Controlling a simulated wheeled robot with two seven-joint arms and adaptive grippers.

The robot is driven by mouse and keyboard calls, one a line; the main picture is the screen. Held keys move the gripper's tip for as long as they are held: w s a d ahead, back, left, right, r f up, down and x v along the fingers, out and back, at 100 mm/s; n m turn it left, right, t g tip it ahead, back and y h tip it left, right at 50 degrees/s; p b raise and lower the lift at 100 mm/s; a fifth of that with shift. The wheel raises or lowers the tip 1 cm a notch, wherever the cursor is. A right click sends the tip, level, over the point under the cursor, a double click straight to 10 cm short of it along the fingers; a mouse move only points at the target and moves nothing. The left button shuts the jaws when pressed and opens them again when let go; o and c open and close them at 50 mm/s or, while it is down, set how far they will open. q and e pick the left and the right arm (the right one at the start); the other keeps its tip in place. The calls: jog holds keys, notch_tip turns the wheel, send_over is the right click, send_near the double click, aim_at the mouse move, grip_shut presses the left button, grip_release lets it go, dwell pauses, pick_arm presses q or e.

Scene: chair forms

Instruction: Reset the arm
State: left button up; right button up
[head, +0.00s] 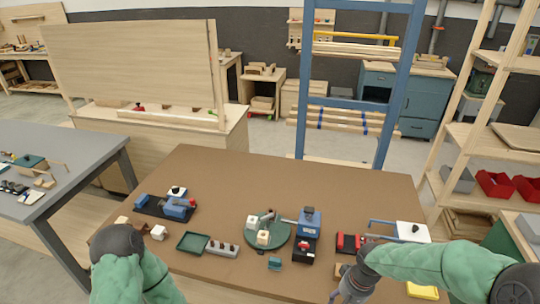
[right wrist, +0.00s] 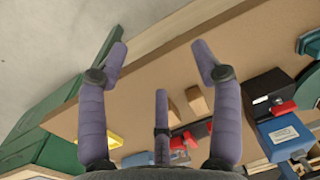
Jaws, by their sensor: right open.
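My right arm comes in from the right in the head view, with its gripper (head: 352,288) low over the front right part of the brown table (head: 350,180). In the right wrist view the purple fingers of the right gripper (right wrist: 160,62) are spread apart, with nothing between them. Two wooden blocks (right wrist: 197,102) lie on the table beyond the fingers. My left arm (head: 130,275) is folded at the lower left of the head view; its gripper is not in view.
A green disc (head: 274,239) with pale blocks stands mid-table, beside a blue device (head: 308,222). A red-and-black device (head: 350,243) is near the right arm. A green tray (head: 192,242) lies left of centre, and a yellow block (head: 422,291) lies at front right. The table's back is clear.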

jog(key=s+a+f+y, duration=0.1)
jog(key=s+a+f, duration=0.4)
jog(key=f, duration=0.4)
jog(key=s+a+f+y, duration=0.1)
jog(key=s+a+f, duration=0.4)
jog(key=f, duration=0.5)
jog(key=shift+a+f+y, duration=0.3)
jog(key=shift+a+y, duration=0.1)
jog(key=shift+a, duration=0.5)
jog(key=shift+o, duration=0.6)
jog(key=shift+s+a+f, duration=0.1)
jog(key=shift+s+f, duration=0.3)
jog(key=shift+s, duration=0.1)
jog(key=shift+w, duration=0.1)
